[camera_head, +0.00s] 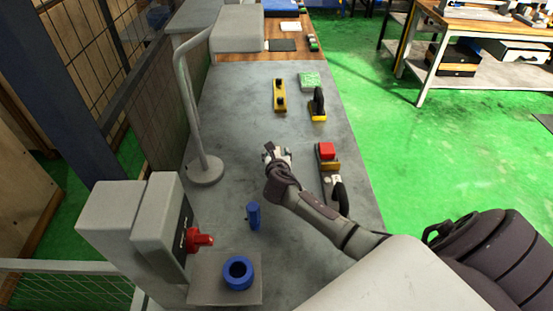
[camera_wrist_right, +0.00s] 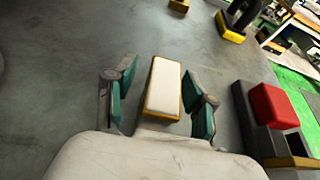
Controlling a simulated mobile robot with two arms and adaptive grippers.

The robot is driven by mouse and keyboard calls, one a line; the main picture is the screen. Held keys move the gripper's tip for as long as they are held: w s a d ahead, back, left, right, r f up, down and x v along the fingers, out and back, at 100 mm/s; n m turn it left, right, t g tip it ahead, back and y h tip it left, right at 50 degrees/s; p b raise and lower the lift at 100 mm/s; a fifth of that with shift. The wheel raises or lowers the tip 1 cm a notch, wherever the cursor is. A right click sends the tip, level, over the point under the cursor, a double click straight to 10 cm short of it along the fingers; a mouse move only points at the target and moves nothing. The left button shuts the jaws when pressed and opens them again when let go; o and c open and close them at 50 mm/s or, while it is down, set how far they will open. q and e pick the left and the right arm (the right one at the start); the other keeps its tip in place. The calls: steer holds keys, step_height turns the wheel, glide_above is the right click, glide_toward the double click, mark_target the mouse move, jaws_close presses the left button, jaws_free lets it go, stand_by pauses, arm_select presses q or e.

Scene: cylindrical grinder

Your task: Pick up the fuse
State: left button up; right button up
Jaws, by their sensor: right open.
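A small block with a white top and yellow-brown sides, which looks like the fuse (camera_wrist_right: 164,88), lies in the right wrist view on the grey tabletop. My right gripper (camera_wrist_right: 160,82) is open, its teal-padded fingers on either side of the block with gaps between. I cannot tell how far above the table the fingertips are. In the head view my right gripper (camera_head: 277,153) is over the middle of the table and mostly hides the block. My left gripper is not in view.
A dark holder with a red block (camera_head: 327,150) stands right of my gripper. A blue cylinder (camera_head: 253,216), a blue ring (camera_head: 238,273), a grey machine (camera_head: 160,222) and a curved lamp stand (camera_head: 205,170) are near. Yellow-black pieces (camera_head: 279,95) lie beyond. The table between is clear.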

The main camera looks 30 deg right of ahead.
steer(key=shift+w+d+f, duration=0.25)
steer(key=shift+w+f, duration=0.05)
steer(key=shift+w, duration=0.15)
steer(key=shift+s+r, duration=0.1)
jaws_close()
